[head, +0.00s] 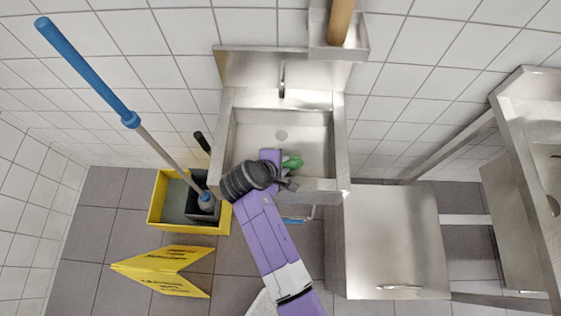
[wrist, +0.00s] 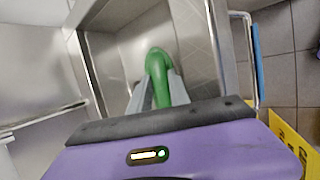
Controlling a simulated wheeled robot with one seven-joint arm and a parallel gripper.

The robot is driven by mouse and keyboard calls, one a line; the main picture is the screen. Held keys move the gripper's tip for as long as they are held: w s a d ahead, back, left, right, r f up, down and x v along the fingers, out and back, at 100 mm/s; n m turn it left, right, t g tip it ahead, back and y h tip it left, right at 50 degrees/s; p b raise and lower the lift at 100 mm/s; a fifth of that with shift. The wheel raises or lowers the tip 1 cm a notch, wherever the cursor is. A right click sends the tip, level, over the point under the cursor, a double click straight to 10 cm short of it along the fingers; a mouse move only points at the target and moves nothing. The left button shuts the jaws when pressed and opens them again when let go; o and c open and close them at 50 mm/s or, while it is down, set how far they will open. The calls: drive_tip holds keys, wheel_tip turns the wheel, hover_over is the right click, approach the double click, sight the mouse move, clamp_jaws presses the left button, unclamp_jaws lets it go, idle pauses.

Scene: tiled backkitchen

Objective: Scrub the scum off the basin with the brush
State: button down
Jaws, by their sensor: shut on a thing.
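The basin is a steel sink (head: 235,135) fixed to the tiled wall, with a tap (head: 283,80) at its back. My gripper (head: 289,180) is over the front part of the basin, near its front rim. It is shut on a green brush (head: 292,162). In the wrist view the brush (wrist: 156,62) stands out between the two grey fingers, with the basin's inner wall (wrist: 195,40) beyond. The bristles are hidden, and I cannot tell whether the brush touches the basin. I cannot make out any scum.
A yellow mop bucket (head: 160,205) with a blue-handled mop (head: 85,70) stands left of the basin. A yellow folding sign (head: 165,268) is on the floor before it. A steel cabinet (head: 390,240) stands close at right. A wall holder (head: 338,45) hangs above.

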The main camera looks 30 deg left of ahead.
drive_tip(key=shift+w+d+f+h+b, duration=0.15)
drive_tip(key=shift+w+d+f+b, duration=0.2)
drive_tip(key=shift+f, duration=0.2)
drive_tip(key=shift+w+d+f+h+b, duration=0.15)
drive_tip(key=shift+w+d+f+b, duration=0.1)
drive_tip(key=shift+d+f, duration=0.25)
drive_tip(key=shift+w+a+r+b, duration=0.2)
drive_tip(key=shift+w+a+b, duration=0.45)
drive_tip(key=shift+w, duration=0.3)
drive_tip(key=shift+w+a+r+b, duration=0.15)
drive_tip(key=shift+w+a+b, duration=0.4)
drive_tip(key=shift+w+a, duration=0.3)
drive_tip(key=shift+w+a+r+b, duration=0.2)
drive_tip(key=shift+w+a+b, duration=0.4)
drive_tip(key=shift+w, duration=0.45)
drive_tip(key=shift+r, duration=0.2)
drive_tip(key=shift+r+p, duration=2.4)
drive_tip(key=shift+r, duration=0.5)
drive_tip(key=shift+r, duration=1.5)
